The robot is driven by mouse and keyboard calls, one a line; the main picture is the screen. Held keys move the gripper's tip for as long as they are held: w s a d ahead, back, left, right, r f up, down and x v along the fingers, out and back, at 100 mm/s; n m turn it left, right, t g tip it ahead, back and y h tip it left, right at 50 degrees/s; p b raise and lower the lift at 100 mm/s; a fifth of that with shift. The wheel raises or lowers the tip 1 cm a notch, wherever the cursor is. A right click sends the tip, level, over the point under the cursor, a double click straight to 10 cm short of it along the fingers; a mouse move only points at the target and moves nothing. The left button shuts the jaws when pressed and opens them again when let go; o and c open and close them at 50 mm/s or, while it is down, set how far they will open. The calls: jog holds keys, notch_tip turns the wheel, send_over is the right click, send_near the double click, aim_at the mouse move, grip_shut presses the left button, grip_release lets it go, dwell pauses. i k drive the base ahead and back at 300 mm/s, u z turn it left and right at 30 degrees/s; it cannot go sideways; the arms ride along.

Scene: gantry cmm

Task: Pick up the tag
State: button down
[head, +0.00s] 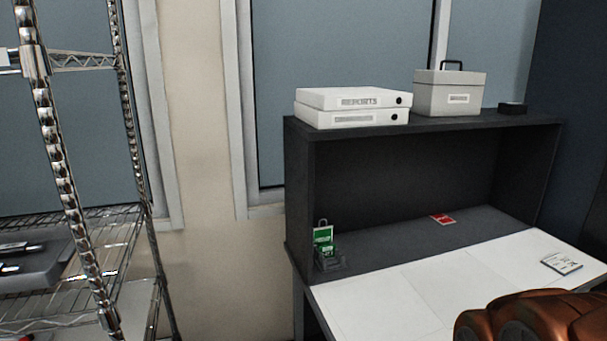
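Two kinds of tag-like items show in the head view. Green tags (323,237) with white print stand in a small dark holder (331,265) at the left end of the desk's dark shelf floor. A red tag (443,219) with pale markings lies flat further back, near the middle of the cubby. I cannot tell which one the task names. My gripper is out of view. An orange-brown part at the bottom right looks like my arm, and it is apart from the tags.
The desk's white top (430,295) is mostly clear, with a small white marked item (562,263) at right. White report boxes (352,107) and a grey handled box (450,92) stand on the dark hutch (420,130). A wire rack (75,220) stands left.

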aim_at(328, 252)
jog(key=u, duration=4.2)
jog(key=k, duration=1.75)
jog(key=z, duration=1.3)
